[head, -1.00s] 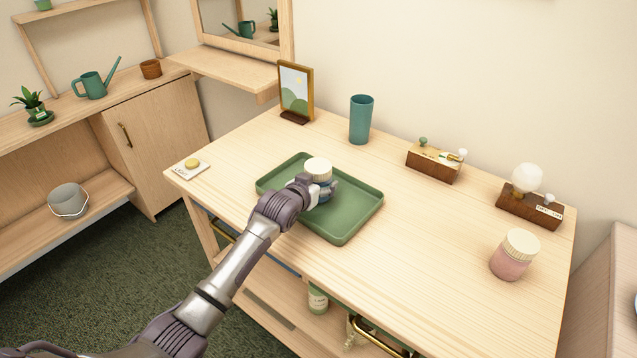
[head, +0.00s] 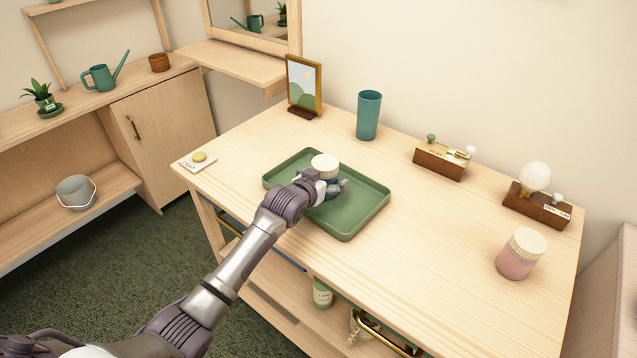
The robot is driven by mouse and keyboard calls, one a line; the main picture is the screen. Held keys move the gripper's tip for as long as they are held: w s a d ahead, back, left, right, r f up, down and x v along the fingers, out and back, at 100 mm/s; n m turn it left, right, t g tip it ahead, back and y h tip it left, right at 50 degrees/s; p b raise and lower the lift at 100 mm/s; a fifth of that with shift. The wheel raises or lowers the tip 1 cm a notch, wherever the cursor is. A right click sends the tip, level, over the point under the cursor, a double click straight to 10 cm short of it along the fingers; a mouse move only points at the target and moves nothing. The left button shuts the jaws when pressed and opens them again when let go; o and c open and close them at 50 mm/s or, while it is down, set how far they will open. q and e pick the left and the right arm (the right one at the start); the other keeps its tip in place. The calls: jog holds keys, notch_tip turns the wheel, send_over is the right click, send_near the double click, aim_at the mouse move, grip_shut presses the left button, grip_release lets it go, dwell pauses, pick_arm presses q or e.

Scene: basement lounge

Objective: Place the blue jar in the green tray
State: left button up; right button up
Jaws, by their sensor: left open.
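The blue jar (head: 325,164) with a cream lid stands upright in the green tray (head: 352,222) on the wooden table, towards the tray's back left part. My left gripper (head: 333,187) is open at the near side of the jar, low over the tray. Its fingers hide much of the jar's blue body; I cannot tell whether they touch it. My right gripper is not in view.
A pink jar (head: 517,258) stands at the table's right. A teal cup (head: 368,115), a picture frame (head: 304,85) and two wooden switch blocks (head: 440,160) line the back. A card with a yellow button (head: 198,160) lies at the left corner. The table's middle right is clear.

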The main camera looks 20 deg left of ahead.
pick_arm(q)
jog(key=v, duration=1.2)
jog(key=shift+f, duration=0.1)
